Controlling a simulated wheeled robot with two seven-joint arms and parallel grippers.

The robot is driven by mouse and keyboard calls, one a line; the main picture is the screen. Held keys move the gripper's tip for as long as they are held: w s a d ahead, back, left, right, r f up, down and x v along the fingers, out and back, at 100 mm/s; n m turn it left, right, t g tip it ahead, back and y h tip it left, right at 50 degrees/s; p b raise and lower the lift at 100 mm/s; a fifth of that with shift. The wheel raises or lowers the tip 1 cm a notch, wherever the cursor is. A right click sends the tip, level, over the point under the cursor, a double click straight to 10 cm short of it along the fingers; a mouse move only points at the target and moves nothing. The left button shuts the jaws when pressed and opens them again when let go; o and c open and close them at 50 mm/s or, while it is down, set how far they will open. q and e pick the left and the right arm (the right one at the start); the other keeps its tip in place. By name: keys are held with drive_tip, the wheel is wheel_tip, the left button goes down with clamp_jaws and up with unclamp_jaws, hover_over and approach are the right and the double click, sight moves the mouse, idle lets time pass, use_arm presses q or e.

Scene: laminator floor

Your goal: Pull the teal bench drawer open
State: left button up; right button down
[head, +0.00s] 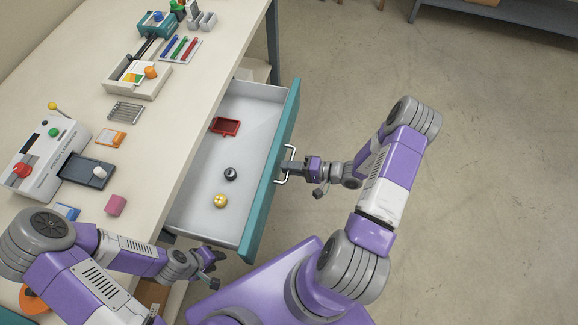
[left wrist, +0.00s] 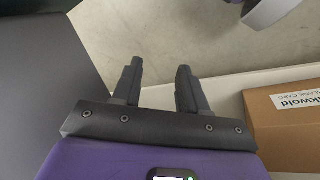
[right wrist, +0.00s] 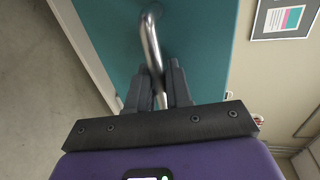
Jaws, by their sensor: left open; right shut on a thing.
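The teal bench drawer (head: 270,180) stands pulled out from the bench, its pale inside in view. Its metal bar handle (head: 283,165) is on the teal front. My right gripper (head: 293,167) is shut on the handle; in the right wrist view the handle (right wrist: 150,45) runs down between the fingers (right wrist: 160,88). Inside the drawer lie a red tray-like piece (head: 225,126), a dark round part (head: 231,174) and a yellow round part (head: 220,201). My left gripper (head: 216,267) is open and empty near the drawer's near corner; its parted fingers show in the left wrist view (left wrist: 158,85).
The bench top (head: 190,95) holds a laminator (head: 42,160), a tray with cards (head: 138,78), a wire rack (head: 125,111) and a pink block (head: 115,205). A cardboard box (left wrist: 285,125) is near my left gripper. The floor (head: 480,170) to the right is clear.

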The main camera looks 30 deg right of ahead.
drive_tip(key=c, duration=1.2)
unclamp_jaws()
drive_tip(key=shift+d, duration=0.1)
drive_tip(key=p+v, duration=0.1)
drive_tip(key=v, duration=0.6)
drive_tip(key=shift+s+d, duration=0.1)
drive_tip(key=shift+s, duration=0.15)
